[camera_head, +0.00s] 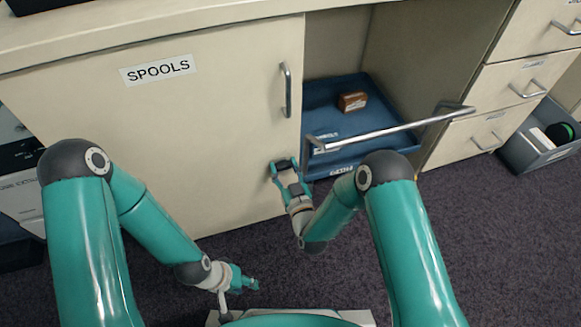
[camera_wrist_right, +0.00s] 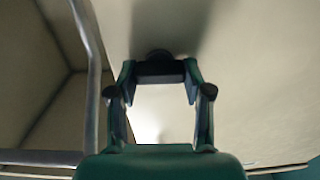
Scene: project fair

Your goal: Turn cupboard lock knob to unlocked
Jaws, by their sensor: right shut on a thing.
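The cream cupboard door (camera_head: 190,130) with the label SPOOLS is closed and has an upright metal handle (camera_head: 286,90) near its right edge. My right gripper (camera_head: 284,162) is at the door's lower right corner area, below the handle. In the right wrist view, my right gripper (camera_wrist_right: 160,80) is shut on a dark lock knob (camera_wrist_right: 157,54) against the pale door face. The fingers cover most of the knob, and its turned position cannot be read. My left gripper (camera_head: 248,284) hangs low over the carpet, away from the door; its fingers are too small to judge.
A metal bar (camera_head: 390,130) runs close to the right of my right gripper. Behind it, an open bay holds a blue tray (camera_head: 330,107) with a brown block (camera_head: 352,101). Drawers (camera_head: 530,90) and a grey bin (camera_head: 540,150) stand at right. Carpet below the door is clear.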

